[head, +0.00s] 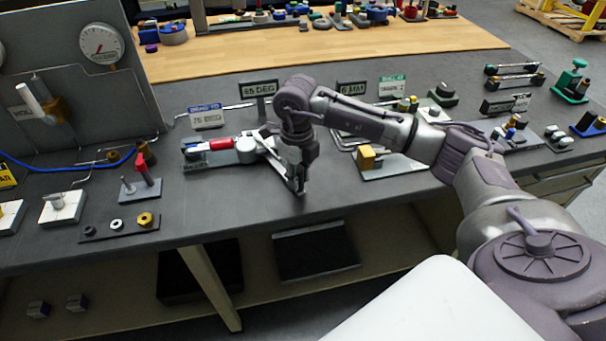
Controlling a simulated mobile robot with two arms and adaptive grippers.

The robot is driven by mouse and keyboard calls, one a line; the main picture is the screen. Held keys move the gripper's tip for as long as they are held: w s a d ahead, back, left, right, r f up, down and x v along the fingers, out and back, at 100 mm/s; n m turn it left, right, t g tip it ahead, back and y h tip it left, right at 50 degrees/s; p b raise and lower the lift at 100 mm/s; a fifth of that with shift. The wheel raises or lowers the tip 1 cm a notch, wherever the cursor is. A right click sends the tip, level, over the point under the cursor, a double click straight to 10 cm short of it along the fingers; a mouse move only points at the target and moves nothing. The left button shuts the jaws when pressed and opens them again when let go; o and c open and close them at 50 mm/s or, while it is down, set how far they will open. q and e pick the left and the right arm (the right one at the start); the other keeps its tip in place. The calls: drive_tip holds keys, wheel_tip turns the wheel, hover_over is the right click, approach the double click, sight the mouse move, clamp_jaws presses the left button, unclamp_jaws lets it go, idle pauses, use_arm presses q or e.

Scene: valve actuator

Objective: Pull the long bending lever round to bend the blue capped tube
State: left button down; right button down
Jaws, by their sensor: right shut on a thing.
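The tube bender (208,158) is a grey fixture on the dark bench, with a red part (221,144) along its top. A pale bending lever (276,163) runs from the bender's round head (247,150) right and toward the bench's front edge. My right gripper (299,187) points down at the lever's outer end and is shut on it; its fingers hide that end. The blue capped tube cannot be clearly made out; a thin metal tube (232,107) shows behind the bender. My left gripper is out of view.
Signs (207,116) stand behind the bender. A pale plate with a yellow block (367,158) lies to the right of my gripper. A panel with a gauge (101,44) and a red-handled valve (145,165) stand left.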

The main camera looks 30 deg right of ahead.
drive_tip(key=shift+a, duration=1)
drive_tip(key=c, duration=0.9)
unclamp_jaws()
drive_tip(key=shift+w, duration=0.15)
drive_tip(key=shift+c, duration=0.2)
drive_tip(key=shift+d+r, duration=0.1)
drive_tip(key=shift+r, duration=0.2)
wheel_tip(320, 180, up, 11)
drive_tip(key=shift+r, duration=0.2)
